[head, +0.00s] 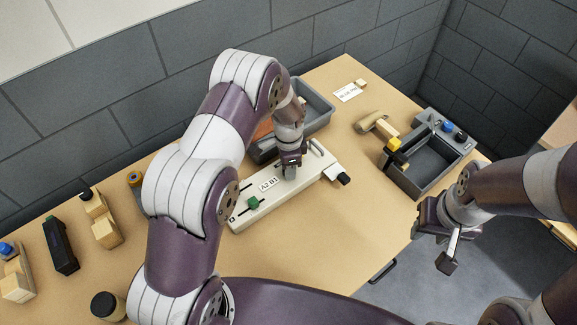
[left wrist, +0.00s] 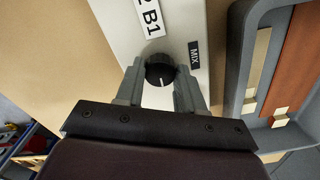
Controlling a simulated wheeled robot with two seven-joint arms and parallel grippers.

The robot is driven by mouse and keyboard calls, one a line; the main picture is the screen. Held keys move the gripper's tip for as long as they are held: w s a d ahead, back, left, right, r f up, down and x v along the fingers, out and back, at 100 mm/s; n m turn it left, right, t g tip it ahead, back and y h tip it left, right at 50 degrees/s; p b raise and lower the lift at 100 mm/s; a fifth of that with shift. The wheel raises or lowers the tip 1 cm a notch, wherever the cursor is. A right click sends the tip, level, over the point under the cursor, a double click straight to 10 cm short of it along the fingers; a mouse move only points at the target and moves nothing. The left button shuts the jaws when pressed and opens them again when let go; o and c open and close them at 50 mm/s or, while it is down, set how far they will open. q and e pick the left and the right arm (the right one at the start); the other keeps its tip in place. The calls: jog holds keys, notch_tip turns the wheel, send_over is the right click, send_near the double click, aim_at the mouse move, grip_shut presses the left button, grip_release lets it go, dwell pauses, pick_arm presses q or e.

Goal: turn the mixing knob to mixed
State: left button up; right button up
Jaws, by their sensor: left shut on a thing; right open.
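A long cream-white panel (head: 262,211) with an "A2 B1" label lies on the wooden table. In the left wrist view, a round black mixing knob (left wrist: 160,70) sits on the panel (left wrist: 180,20), between the B1 label and a black MIX label (left wrist: 194,54). A white line on the knob points down the picture, not towards the MIX label. My left gripper (head: 291,172) is over the panel; its fingers (left wrist: 160,88) are shut on the knob from both sides. In the head view the gripper hides the knob. My right gripper (head: 446,252) is open and empty beyond the table's right edge.
A green piece (head: 253,203) is on the panel's left part. A grey tray (head: 318,112) stands behind the panel and a grey bin (head: 408,183) to the right. Wooden blocks (head: 104,230) and a dark jar (head: 104,305) are at left.

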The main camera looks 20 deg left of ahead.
pick_arm(q)
jog(key=m, duration=0.4)
jog(key=shift+m+b, duration=0.3)
jog(key=shift+b, duration=0.1)
jog(key=m, duration=0.3)
jog(key=shift+m, duration=0.3)
jog(key=m+b, duration=0.1)
jog(key=m, duration=0.3)
jog(key=shift+r+m, duration=0.1)
jog(key=shift+m, duration=2.1)
jog(key=o, duration=1)
jog(key=shift+o, duration=0.2)
